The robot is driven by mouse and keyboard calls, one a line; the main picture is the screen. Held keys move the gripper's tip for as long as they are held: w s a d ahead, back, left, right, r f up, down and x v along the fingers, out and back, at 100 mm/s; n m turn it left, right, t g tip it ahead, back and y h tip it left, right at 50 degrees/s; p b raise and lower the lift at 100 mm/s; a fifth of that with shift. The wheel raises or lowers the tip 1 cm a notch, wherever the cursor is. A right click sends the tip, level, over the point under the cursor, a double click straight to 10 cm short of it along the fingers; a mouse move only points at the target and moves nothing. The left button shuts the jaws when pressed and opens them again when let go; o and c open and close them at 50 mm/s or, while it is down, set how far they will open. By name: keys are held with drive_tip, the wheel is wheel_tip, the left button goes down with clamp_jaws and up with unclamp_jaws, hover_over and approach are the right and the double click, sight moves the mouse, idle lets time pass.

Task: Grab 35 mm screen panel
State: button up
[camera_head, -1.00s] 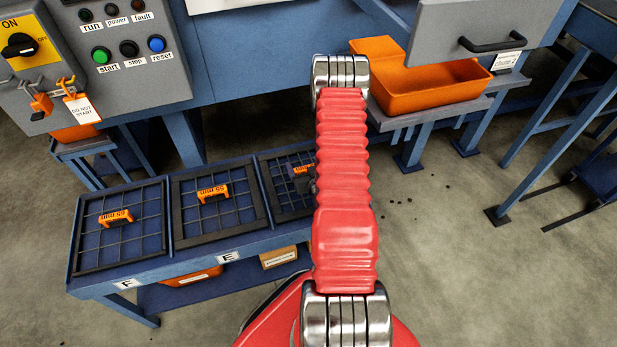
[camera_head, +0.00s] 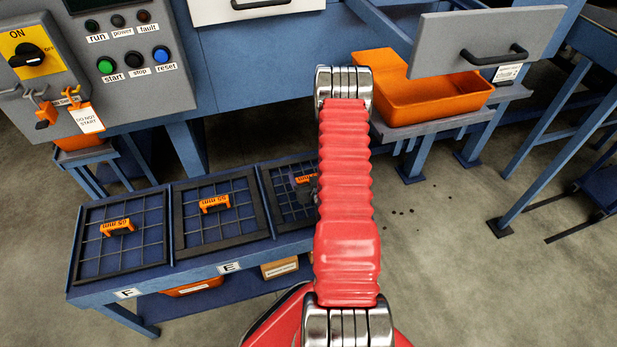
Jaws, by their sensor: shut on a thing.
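Three dark mesh screen panels lie in a row on a low blue rack. The left panel (camera_head: 103,252) has an orange handle (camera_head: 117,228) reading 65 mm, and the middle panel (camera_head: 228,232) has one reading 55 mm. The right panel (camera_head: 284,203) has the finest mesh, so it appears to be the 35 mm screen panel. Its orange handle (camera_head: 306,179) is partly covered and its number is not readable. My gripper (camera_head: 304,188) shows only as a dark sliver at this handle, shut on it. My red arm hides the rest of it and the panel's right side.
The blue rack (camera_head: 190,268) carries labels F and E on its front edge. An orange bin (camera_head: 435,102) stands on a bench at the upper right, beside a grey drawer front (camera_head: 490,42). A control box (camera_head: 130,75) is at the upper left.

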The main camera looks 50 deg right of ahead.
wheel_tip(320, 180, up, 10)
idle(0.7)
